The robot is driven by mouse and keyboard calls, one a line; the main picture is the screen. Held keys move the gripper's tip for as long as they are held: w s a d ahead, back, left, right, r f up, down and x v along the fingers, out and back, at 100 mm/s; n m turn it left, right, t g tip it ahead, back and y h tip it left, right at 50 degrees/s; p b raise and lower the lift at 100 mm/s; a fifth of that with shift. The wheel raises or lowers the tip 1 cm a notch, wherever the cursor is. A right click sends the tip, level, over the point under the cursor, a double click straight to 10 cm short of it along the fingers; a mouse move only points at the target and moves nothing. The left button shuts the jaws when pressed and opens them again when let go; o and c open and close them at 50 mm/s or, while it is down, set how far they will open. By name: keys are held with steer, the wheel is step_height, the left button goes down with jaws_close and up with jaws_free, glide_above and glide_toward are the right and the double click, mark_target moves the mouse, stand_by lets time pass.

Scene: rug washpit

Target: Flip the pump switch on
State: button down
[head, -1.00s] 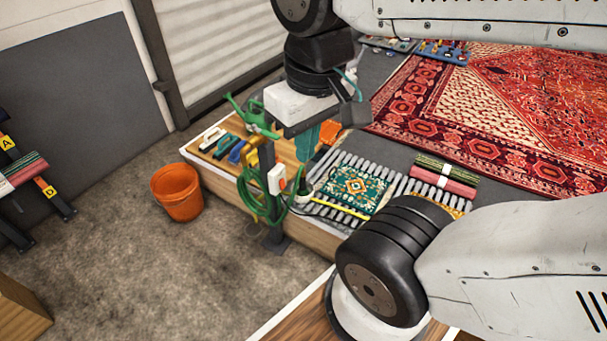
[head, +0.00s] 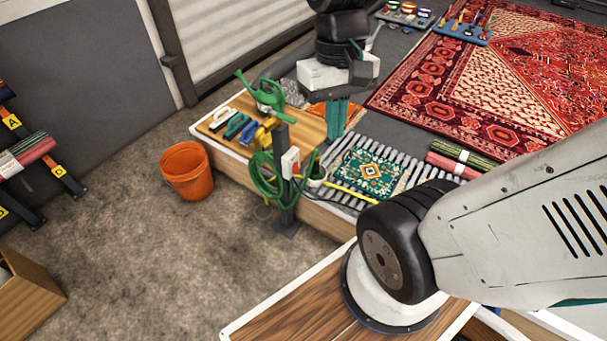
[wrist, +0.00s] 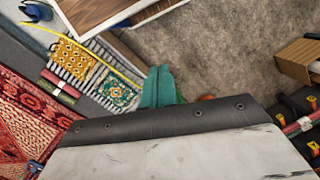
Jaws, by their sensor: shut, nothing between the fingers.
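The pump switch is a white box (head: 290,162) with a small orange-red part, mounted on a dark post (head: 282,140). The on or off position is too small to tell. My gripper (head: 336,128) has teal fingers pointing down, shut and empty. In the head view it appears up and to the right of the switch box, apart from it. The wrist view also shows the closed teal fingers (wrist: 158,84) over the slatted area's edge. The switch box cannot be made out there.
A green hose (head: 265,183) hangs on the post. Brushes (head: 238,126) and a green watering can (head: 262,92) are on the wooden board behind it. An orange bucket (head: 187,171) stands on the floor to the left. A small patterned rug (head: 368,172) lies on slats to the right.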

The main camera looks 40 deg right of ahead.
mark_target(297, 171)
steer(key=w+d+f+m+y, duration=0.35)
steer(key=f+m, duration=0.25)
steer(key=f, duration=0.2)
steer(key=w+d+f+m+t+y, duration=0.1)
steer(key=w+d+f+m+y, duration=0.1)
steer(key=w+f+m+y, duration=0.5)
steer(key=w+d+f+m+y, duration=0.25)
steer(key=f+m, duration=0.25)
steer(key=f, duration=0.5)
steer(key=w+d+f+m+t+h, duration=0.2)
steer(key=d+f+m+t, duration=0.2)
steer(key=f+m, duration=0.5)
steer(key=w+d+f+m+t+h, duration=0.2)
steer(key=d+f+m+t, duration=0.3)
steer(key=f+m, duration=0.5)
steer(key=w+d+f+m+t+h, duration=0.2)
steer(key=d+f+m+t+h, duration=0.2)
steer(key=f+m, duration=0.6)
steer(key=t, duration=0.2)
steer(key=shift+d+f+m+t, duration=0.15)
steer(key=shift+d+m+t, duration=0.15)
steer(key=shift+m+t, duration=0.1)
steer(key=x, duration=1.4)
